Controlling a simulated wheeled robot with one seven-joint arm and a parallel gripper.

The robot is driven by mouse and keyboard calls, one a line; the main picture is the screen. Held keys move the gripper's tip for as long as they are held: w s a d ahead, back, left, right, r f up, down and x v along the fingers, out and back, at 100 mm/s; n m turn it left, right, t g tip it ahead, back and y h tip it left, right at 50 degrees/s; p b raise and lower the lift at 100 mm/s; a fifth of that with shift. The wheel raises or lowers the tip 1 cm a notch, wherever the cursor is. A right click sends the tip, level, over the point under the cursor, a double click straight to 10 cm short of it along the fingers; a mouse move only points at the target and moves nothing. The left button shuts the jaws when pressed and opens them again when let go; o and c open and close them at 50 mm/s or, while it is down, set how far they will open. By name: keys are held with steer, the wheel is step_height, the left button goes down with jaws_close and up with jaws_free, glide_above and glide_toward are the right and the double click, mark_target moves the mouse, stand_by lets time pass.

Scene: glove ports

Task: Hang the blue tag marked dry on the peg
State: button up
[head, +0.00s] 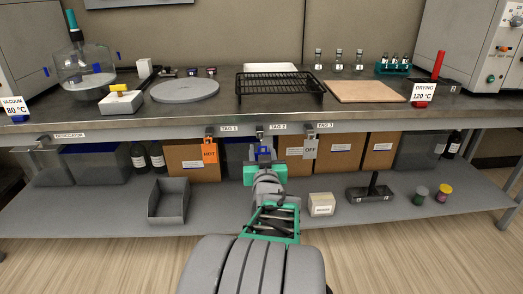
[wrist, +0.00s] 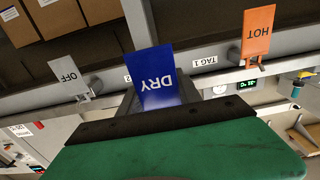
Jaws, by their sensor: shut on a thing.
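The blue tag marked DRY (wrist: 158,68) fills the middle of the wrist view, its lettering upside down and slightly tilted. My gripper (wrist: 152,103) is shut on it. In the head view my gripper (head: 264,163) is below the bench's front rail, with a little of the blue tag (head: 264,151) showing. The TAG 2 peg (head: 260,134) is on the rail just above it. In the wrist view the tag hides that peg, so I cannot tell whether they touch.
The orange HOT tag (head: 209,148) hangs to the left under TAG 1, and the grey OFF tag (head: 310,149) to the right under TAG 3. The bench rail (head: 370,130) runs above. Cardboard boxes (head: 342,155) stand behind on the lower shelf (head: 110,205).

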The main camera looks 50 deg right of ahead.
steer(key=shift+v, duration=1.15)
stand_by(0.4)
